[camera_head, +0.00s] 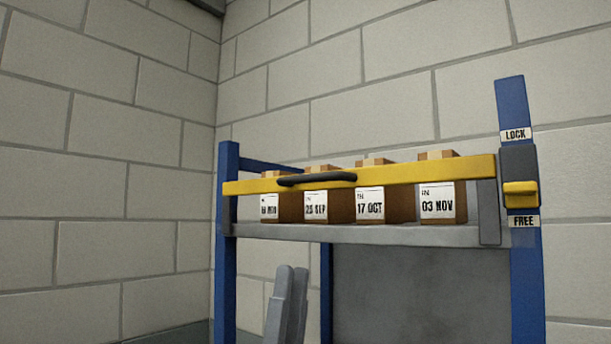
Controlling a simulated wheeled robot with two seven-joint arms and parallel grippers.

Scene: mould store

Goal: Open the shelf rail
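The yellow shelf rail (420,172) runs level across the front of the blue rack's shelf, in front of the boxes. A black handle (317,179) is on its left half. At its right end a grey latch housing (518,162) sits on the right post, with a yellow latch tab (521,194) low on it, just above the FREE label (524,221). The LOCK label (515,134) is above the housing. My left gripper (287,270) is below the shelf, its grey fingers pointing up, apart from the rail. The fingers overlap in view, so their gap is unclear. My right gripper is out of view.
Several dated cardboard boxes (440,188) stand in a row on the grey shelf (400,234), behind the rail. The blue left post (226,270) is left of my gripper. A block wall (400,110) stands behind. Space in front of the rail looks clear.

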